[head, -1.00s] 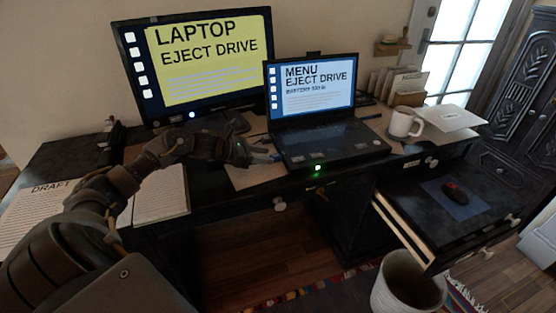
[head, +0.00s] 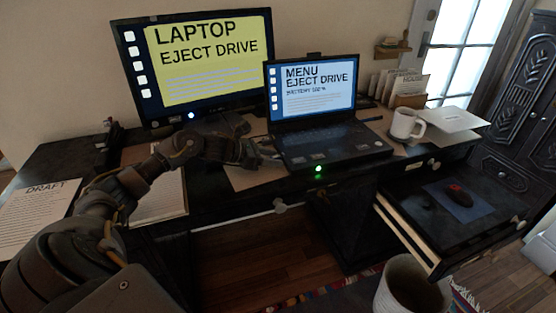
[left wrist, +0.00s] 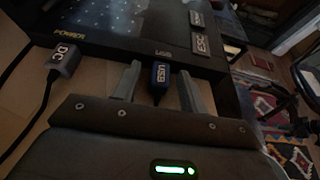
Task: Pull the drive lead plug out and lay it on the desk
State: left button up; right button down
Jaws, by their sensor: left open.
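My left gripper (head: 262,156) is at the left side of the open laptop (head: 318,142), just above the desk. In the left wrist view its two fingers (left wrist: 158,82) are open, one on each side of a dark blue plug marked USB (left wrist: 160,76). I take this as the drive lead plug. It sits at the laptop edge (left wrist: 135,45) below a USB label, and its lead runs back between the fingers. I cannot tell whether the fingers touch it. A grey plug marked DC (left wrist: 66,58) sits to the left, near the POWER label. My right gripper is out of view.
A monitor (head: 205,65) stands behind. A white mug (head: 406,124) and papers are to the right. A pulled-out drawer (head: 440,212) holds a mouse (head: 459,195). A bin (head: 408,290) stands on the floor. Brown desk mat (head: 250,178) shows bare left of the laptop.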

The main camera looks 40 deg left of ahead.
pick_arm(q)
jog(key=shift+b, duration=0.75)
dwell(0.8)
grip_shut()
jog(key=shift+s+a, duration=0.1)
dwell(0.4)
jog(key=shift+s+a+f+b, duration=0.1)
jog(key=shift+s+a+b, duration=0.45)
jog(key=shift+s, duration=0.3)
jog(key=shift+s+a+b, duration=0.35)
jog(key=shift+s+a, duration=0.3)
jog(key=shift+s, duration=0.2)
jog(key=shift+s+a+b, duration=0.4)
jog(key=shift+s+a, duration=0.05)
jog(key=shift+s, duration=0.2)
